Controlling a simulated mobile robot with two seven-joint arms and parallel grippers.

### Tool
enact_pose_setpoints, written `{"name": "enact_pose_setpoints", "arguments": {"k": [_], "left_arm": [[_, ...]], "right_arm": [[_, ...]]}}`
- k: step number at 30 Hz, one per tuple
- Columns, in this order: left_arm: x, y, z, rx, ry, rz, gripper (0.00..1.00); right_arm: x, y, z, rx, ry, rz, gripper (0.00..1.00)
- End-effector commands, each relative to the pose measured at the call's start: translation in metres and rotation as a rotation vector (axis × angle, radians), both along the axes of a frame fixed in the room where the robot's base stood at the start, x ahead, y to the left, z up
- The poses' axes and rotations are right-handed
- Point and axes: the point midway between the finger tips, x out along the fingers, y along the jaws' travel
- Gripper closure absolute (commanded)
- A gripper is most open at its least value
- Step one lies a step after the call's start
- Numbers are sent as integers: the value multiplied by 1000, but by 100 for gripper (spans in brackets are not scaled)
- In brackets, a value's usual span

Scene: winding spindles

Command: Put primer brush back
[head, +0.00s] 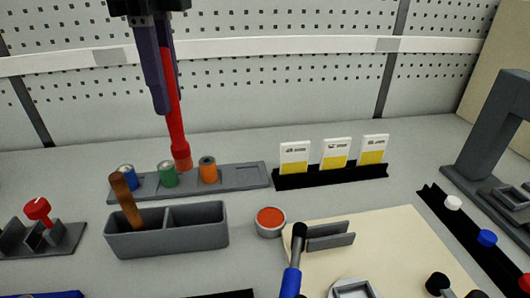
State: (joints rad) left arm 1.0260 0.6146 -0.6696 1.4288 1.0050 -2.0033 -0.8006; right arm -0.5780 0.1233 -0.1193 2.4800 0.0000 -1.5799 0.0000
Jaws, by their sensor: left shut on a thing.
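My left gripper (169,100) points down at the upper left, in front of the pegboard. It is shut on a long red tool (177,130), which hangs nearly upright with a thicker lower end. That end appears just behind or above the grey strip with the small cylinders; I cannot tell whether it touches. A brown wooden handle (125,198), which looks like a brush handle, leans in the left compartment of a grey two-compartment box (168,243); its lower end is hidden. The right compartment looks empty. A round pot (270,221) with red-orange contents stands right of the box. My right gripper is not in view.
A grey strip (242,176) holds blue, green and orange cylinders. A black rack (332,177) holds three cards. A blue tool with a black end (291,275) stands at the front, near a beige mat (405,240). A grey frame (490,120) rises at the right.

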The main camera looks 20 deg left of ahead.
Motion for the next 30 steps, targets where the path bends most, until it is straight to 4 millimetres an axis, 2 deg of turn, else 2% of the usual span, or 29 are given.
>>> {"name": "enact_pose_setpoints", "arguments": {"k": [1, 6, 12, 17, 24, 30], "left_arm": [[-2, -1, -20, -1, 8, 1, 100], [-2, 0, -67, 1, 9, 2, 100], [-1, 0, -110, 2, 3, 0, 100], [0, 0, -124, 1, 1, 1, 100], [-1, 0, -160, 1, 2, 1, 100], [0, 0, -165, 1, -1, 0, 100]], "right_arm": [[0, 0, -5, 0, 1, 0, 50], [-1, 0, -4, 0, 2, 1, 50], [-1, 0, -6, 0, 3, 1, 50], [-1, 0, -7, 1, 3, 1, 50], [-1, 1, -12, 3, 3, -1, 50], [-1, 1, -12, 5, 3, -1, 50]]}}
